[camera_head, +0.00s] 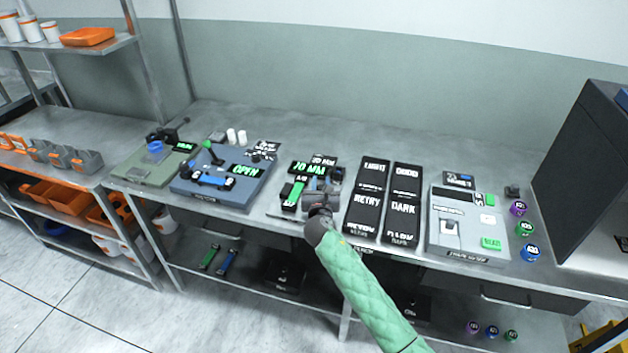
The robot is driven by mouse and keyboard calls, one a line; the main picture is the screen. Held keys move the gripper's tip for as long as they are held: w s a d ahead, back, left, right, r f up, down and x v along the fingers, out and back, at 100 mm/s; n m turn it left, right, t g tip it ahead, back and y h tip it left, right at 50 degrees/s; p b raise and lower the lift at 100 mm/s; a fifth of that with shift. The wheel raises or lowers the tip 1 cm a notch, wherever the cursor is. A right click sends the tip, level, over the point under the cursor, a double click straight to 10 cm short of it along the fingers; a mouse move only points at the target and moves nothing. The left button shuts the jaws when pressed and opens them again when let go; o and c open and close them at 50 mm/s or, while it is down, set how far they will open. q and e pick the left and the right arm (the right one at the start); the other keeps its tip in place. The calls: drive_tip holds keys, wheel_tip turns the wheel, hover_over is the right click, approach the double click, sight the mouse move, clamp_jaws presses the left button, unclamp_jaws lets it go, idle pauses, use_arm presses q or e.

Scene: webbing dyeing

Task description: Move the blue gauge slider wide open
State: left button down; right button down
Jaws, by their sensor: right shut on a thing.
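The gauge (292,193) is a small dark and grey device near the front edge of the bench, with a green strip on its left side. Its green display (307,168) seems to read 70 MM, with a smaller label above it. My right gripper (321,192) is at the right part of the gauge, shut on what appears to be the blue gauge slider. The jaws and wrist hide most of the slider, so its exact position cannot be told. My left gripper is not in view.
Left of the gauge is a blue-grey device (228,197) with an OPEN display and a blue piece. To the right are black label panels (370,190), a light grey panel device (468,245) and several coloured spools. A dark box (590,160) stands far right.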

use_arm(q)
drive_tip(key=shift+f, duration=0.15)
use_arm(e)
drive_tip(key=shift+d+f, duration=0.1)
drive_tip(key=shift+d, duration=0.05)
drive_tip(key=c, duration=1.2)
unclamp_jaws()
drive_tip(key=shift+s+d, duration=0.1)
drive_tip(key=shift+d, duration=0.1)
drive_tip(key=shift+a, duration=0.1)
drive_tip(key=shift+s, duration=0.25)
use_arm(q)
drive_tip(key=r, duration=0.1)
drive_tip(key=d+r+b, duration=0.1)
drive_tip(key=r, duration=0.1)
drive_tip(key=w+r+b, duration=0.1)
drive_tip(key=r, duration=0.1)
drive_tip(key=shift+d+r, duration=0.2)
use_arm(e)
drive_tip(key=s, duration=0.7)
drive_tip(key=shift+s+a, duration=0.1)
drive_tip(key=shift+s, duration=0.05)
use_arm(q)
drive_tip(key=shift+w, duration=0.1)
